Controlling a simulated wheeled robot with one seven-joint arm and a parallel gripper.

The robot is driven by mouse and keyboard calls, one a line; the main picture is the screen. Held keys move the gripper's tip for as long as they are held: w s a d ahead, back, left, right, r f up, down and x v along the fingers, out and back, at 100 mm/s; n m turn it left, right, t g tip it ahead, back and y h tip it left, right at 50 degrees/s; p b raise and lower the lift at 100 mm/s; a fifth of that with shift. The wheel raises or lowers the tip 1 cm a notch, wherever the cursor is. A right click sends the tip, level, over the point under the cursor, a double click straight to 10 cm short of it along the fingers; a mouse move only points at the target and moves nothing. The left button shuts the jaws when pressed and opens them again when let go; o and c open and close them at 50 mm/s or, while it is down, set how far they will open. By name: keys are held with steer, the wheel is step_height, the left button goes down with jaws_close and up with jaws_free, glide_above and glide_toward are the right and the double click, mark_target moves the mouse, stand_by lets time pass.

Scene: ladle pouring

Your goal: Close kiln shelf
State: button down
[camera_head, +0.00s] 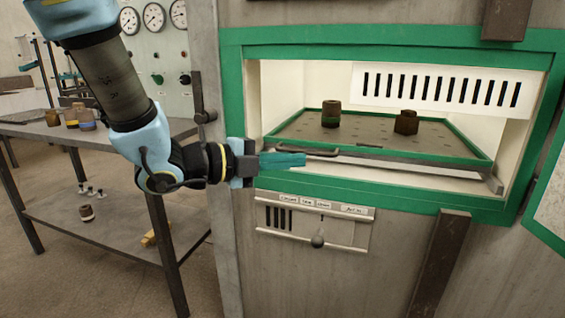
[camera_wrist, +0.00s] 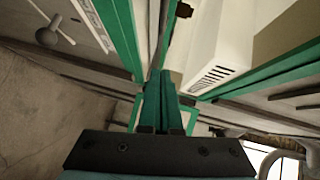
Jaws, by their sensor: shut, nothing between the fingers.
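The kiln shelf (camera_head: 375,142) is a dark perforated tray with a green rim. It lies inside the green-framed kiln opening (camera_head: 400,182), with its front edge near the mouth. A dark bar-like handle (camera_head: 310,150) runs along its front left. Two brown cylindrical pieces stand on the shelf, one at left (camera_head: 331,114) and one at right (camera_head: 406,122). My gripper (camera_head: 303,159) is shut and empty, its teal fingers pointing right just in front of the shelf's front left edge. I cannot tell whether they touch. The shut fingers show in the wrist view (camera_wrist: 166,88).
The kiln door (camera_head: 548,200) stands open at the right. A control panel (camera_head: 316,222) with a knob sits below the opening. A metal table (camera_head: 100,140) with small containers is at the left. Gauges (camera_head: 154,17) hang behind my arm.

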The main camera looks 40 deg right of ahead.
mark_target(336, 151)
steer(key=w+x, duration=0.1)
steer(key=x, duration=0.7)
steer(key=shift+w+d+f, duration=0.3)
steer(key=shift+w+d, duration=0.2)
steer(key=shift+w, duration=0.25)
steer(key=shift+w+d, duration=0.75)
steer(key=shift+d, duration=0.35)
steer(key=shift+r, duration=0.15)
steer(key=shift+w, duration=0.1)
